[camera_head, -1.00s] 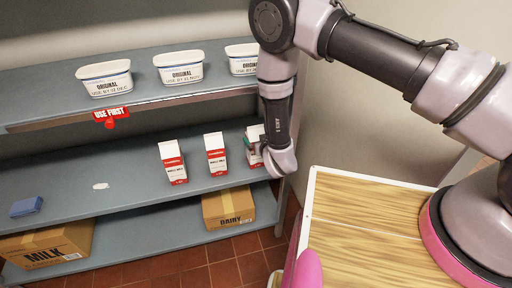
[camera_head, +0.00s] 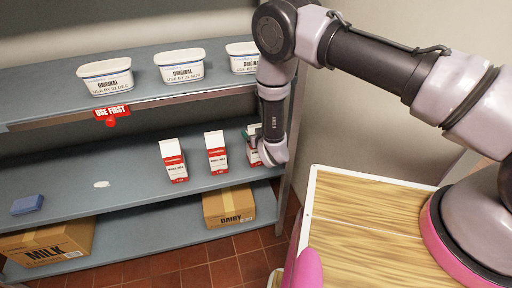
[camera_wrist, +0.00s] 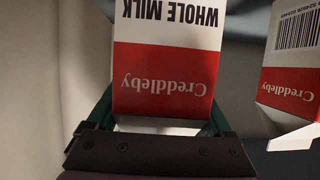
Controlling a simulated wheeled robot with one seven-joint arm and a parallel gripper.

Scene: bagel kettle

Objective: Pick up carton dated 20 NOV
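Three red-and-white milk cartons stand upright on the middle shelf: a left one (camera_head: 174,160), a middle one (camera_head: 216,152) and a right one (camera_head: 253,147). The dates are too small to read or out of view. My gripper (camera_head: 251,137) is at the right carton, partly hidden by my wrist. In the wrist view, a Creddleby whole milk carton (camera_wrist: 165,75) appears upside down between my gripper's green fingers (camera_wrist: 160,112). The fingers look open around its sides; contact is not clear, as the carton hides the tips. Another carton (camera_wrist: 290,75) with a barcode stands to the right, apart.
Tubs (camera_head: 181,67) line the upper shelf (camera_head: 140,98), which carries a red USE FIRST tag (camera_head: 112,112). A blue block (camera_head: 27,204) and a white patch (camera_head: 101,184) are on the middle shelf. Boxes (camera_head: 229,206) sit below. A wooden tabletop (camera_head: 360,215) is at right.

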